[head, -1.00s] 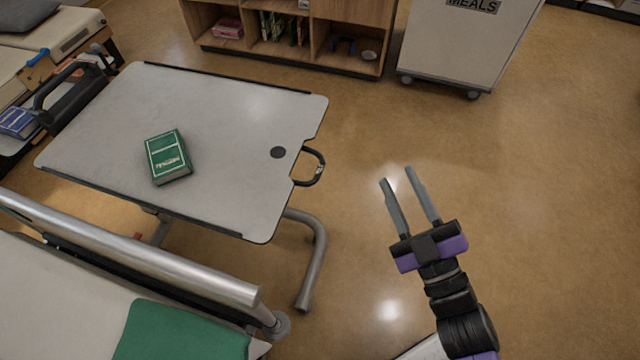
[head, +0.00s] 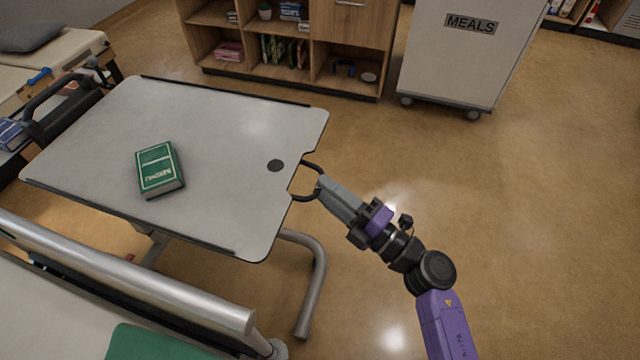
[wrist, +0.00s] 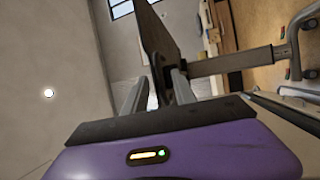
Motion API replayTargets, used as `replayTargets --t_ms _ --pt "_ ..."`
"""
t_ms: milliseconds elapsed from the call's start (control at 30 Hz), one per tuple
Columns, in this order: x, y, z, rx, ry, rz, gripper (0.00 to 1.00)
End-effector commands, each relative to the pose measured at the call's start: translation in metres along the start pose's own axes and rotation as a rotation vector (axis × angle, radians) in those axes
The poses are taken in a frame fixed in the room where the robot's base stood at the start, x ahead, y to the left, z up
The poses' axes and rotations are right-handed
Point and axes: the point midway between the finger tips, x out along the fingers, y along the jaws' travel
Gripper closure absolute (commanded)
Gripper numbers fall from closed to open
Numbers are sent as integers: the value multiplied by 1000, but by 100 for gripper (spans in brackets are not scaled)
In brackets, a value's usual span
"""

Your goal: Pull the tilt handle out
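The tilt handle is a dark loop (head: 306,165) on the right edge of the grey overbed tabletop (head: 225,110), beside a round dark spot. My gripper (head: 323,183) is at the outer side of this loop, and its fingertips overlap the bar in the head view. There the two fingers line up and hide part of the loop. In the wrist view my gripper (wrist: 159,76) has its fingers apart, with the tabletop (wrist: 158,40) seen nearly edge-on beyond them. A dark piece shows between the tips; I cannot tell whether either finger touches the handle.
A green boxed book (head: 158,168) lies on the tabletop. The table's bent metal leg (head: 318,275) stands below, and a bed rail (head: 130,270) runs along the lower left. A meals cart (head: 455,55) and shelves (head: 290,45) stand behind. Floor at right is clear.

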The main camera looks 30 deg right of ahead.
Motion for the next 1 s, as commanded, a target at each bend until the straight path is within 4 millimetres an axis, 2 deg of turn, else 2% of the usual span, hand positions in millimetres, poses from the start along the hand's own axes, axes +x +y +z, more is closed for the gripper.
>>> replayTargets --t_ms 200,500,667,700,1000 --pt "20 0 1 0 -1 0 67" --pt "23 0 0 1 -1 0 67" --pt "22 0 0 1 -1 0 97" --pt "22 0 0 1 -1 0 100" --pt "22 0 0 1 -1 0 100"
